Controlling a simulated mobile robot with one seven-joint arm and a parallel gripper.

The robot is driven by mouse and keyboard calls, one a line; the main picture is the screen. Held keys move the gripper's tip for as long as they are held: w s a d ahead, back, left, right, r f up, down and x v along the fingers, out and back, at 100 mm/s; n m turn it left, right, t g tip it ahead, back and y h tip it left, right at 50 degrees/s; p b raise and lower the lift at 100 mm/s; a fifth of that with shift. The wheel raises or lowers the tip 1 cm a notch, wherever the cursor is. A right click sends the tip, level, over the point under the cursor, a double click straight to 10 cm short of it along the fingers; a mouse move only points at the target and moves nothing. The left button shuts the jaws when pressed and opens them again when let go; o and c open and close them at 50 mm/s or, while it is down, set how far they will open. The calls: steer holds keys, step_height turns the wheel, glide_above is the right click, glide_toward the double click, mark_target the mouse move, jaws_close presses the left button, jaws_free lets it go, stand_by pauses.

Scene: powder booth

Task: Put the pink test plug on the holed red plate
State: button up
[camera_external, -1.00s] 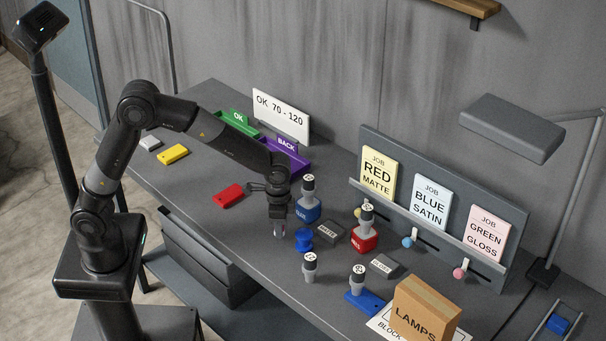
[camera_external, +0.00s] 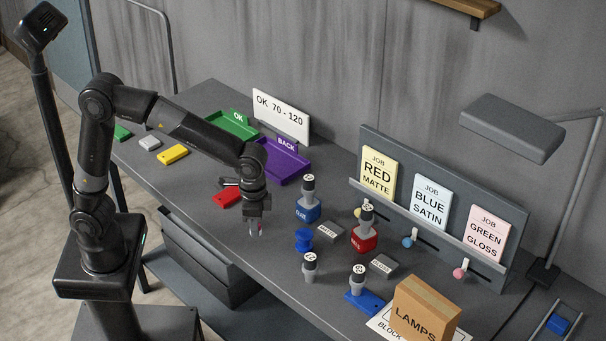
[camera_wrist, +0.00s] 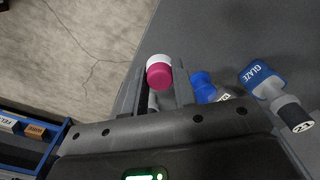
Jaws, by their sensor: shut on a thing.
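My gripper (camera_external: 256,230) is shut on the pink test plug, low above the table's front half. In the wrist view the pink plug (camera_wrist: 159,77), with a white section, sits between the two fingers (camera_wrist: 162,88). In the external view only a small trace of the plug shows at the fingertips. The red plate (camera_external: 226,197) lies flat on the table, left of and behind my gripper. Part of my wrist covers its upper right edge, and its hole cannot be made out.
A green tray (camera_external: 232,124) and purple tray (camera_external: 283,163) stand behind. A blue spool (camera_external: 303,239) and blue-based bottle (camera_external: 308,207) are right of my gripper. The table's front edge is close.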

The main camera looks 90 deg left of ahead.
steer(key=s+a+r, duration=0.1)
steer(key=s+a, duration=0.3)
steer(key=a, duration=0.4)
glide_above(230, 193)
steer(key=shift+n, duration=0.3)
steer(key=f, duration=0.5)
steer(key=shift+s+d+f, duration=0.1)
steer(key=shift+d+f, duration=0.1)
steer(key=shift+f, duration=0.2)
steer(key=shift+a+f, duration=0.15)
steer(key=shift+f, duration=1.95)
steer(key=shift+f, duration=0.1)
steer(key=o, duration=1)
steer(key=shift+c, duration=0.2)
